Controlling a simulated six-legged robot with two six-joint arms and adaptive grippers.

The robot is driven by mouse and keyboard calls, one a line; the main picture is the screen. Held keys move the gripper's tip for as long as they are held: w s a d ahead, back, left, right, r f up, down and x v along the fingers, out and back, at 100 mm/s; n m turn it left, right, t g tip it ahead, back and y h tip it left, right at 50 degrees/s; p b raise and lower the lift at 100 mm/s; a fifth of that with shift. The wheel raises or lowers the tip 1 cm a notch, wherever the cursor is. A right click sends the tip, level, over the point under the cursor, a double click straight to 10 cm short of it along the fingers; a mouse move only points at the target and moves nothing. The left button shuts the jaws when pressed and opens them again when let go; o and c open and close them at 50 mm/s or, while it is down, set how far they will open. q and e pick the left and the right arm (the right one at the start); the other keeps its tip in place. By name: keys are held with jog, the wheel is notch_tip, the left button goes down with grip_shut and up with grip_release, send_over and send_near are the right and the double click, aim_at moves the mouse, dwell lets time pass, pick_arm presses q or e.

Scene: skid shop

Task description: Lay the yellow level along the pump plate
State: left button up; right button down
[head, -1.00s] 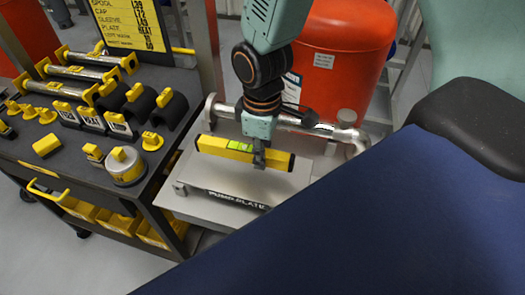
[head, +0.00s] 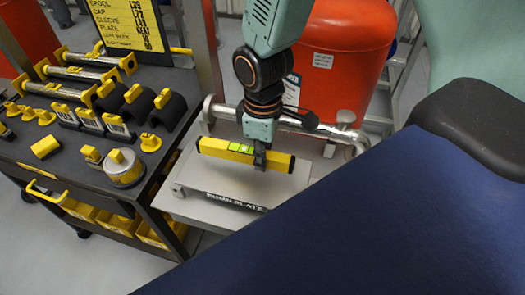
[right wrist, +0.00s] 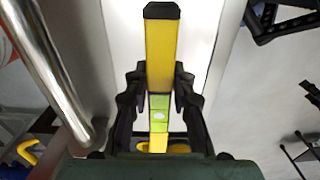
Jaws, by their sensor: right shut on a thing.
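The yellow level (head: 217,148) has black end caps and a green vial window. My right gripper (head: 260,158) is shut on it, right of its middle in the head view. In the right wrist view the level (right wrist: 160,55) runs lengthwise between the fingers of my right gripper (right wrist: 154,88). The pump plate (head: 187,183) is a pale grey slab with a black label reading PUMP PLATE on its front edge. The level is over the plate, roughly parallel to its labelled edge. I cannot tell whether it touches the plate. My left gripper is not in view.
A steel pipe (head: 312,127) runs behind the plate, with a red tank (head: 340,55) beyond. A dark tool cart (head: 75,170) with yellow-handled parts stands at left. A large blue surface (head: 370,215) covers the lower right and hides part of the scene.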

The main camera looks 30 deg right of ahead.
aim_at(262, 176)
jog(key=shift+s+a+r, duration=0.1)
jog(key=shift+a, duration=0.1)
jog(key=shift+d, duration=0.2)
jog(key=shift+w+a+p, duration=0.1)
jog(key=shift+w+p, duration=0.1)
jog(key=shift+p, duration=0.15)
dwell(0.3)
jog(key=shift+f, duration=0.35)
jog(key=shift+s+f+b, duration=0.1)
jog(key=shift+f+b, duration=0.65)
jog(key=shift+f, duration=0.8)
jog(key=shift+f, duration=0.3)
dwell(0.8)
jog(key=c, duration=1.1)
grip_release()
jog(key=shift+o, duration=0.2)
